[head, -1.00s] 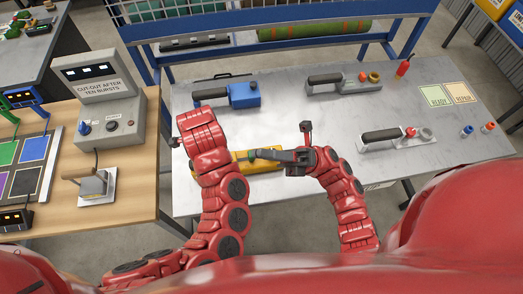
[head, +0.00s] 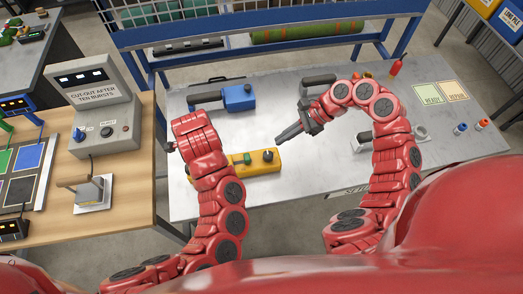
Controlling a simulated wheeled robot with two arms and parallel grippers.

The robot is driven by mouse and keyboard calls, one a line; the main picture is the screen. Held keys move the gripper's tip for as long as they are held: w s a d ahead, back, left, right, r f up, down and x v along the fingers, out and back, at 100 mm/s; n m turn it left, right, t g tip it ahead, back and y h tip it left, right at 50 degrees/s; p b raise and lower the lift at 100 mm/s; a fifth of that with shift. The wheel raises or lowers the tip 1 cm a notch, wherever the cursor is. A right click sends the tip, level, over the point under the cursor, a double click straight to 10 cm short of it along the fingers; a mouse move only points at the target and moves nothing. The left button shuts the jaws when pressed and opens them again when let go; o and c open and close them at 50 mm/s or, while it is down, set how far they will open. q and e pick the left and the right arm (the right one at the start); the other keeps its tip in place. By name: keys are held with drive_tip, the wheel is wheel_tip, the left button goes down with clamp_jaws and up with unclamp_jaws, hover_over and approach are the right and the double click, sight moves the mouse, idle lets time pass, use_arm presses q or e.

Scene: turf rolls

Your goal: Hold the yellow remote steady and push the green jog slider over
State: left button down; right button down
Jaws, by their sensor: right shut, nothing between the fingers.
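The yellow remote (head: 262,168) lies on the grey metal bench, its left part hidden behind my left wrist. On its top are a black knob (head: 268,155) and a small greenish piece (head: 247,158), perhaps the jog slider; it is too small to be sure. My left gripper (head: 172,147) is at the remote's left end, mostly hidden by my own wrist, so its fingers and any contact cannot be made out.
A blue remote (head: 239,97) lies behind the yellow one. A grey remote (head: 318,84) and another grey one (head: 358,143) are partly behind my right arm. Ready and repair pads (head: 442,93) lie at right. A grey cut-out box (head: 105,120) stands on the wooden table at left.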

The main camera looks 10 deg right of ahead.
sight(245, 158)
drive_tip(key=x, duration=1)
drive_tip(key=shift+a, duration=1.6)
use_arm(q)
drive_tip(key=shift+d, duration=0.25)
use_arm(e)
drive_tip(key=shift+s+a+r, duration=0.1)
drive_tip(key=shift+a, duration=0.05)
drive_tip(key=shift+r, duration=0.1)
use_arm(q)
drive_tip(key=shift+a, duration=0.2)
use_arm(e)
drive_tip(key=v, duration=1)
drive_tip(key=shift+d+f, duration=0.2)
drive_tip(key=shift+d, duration=0.05)
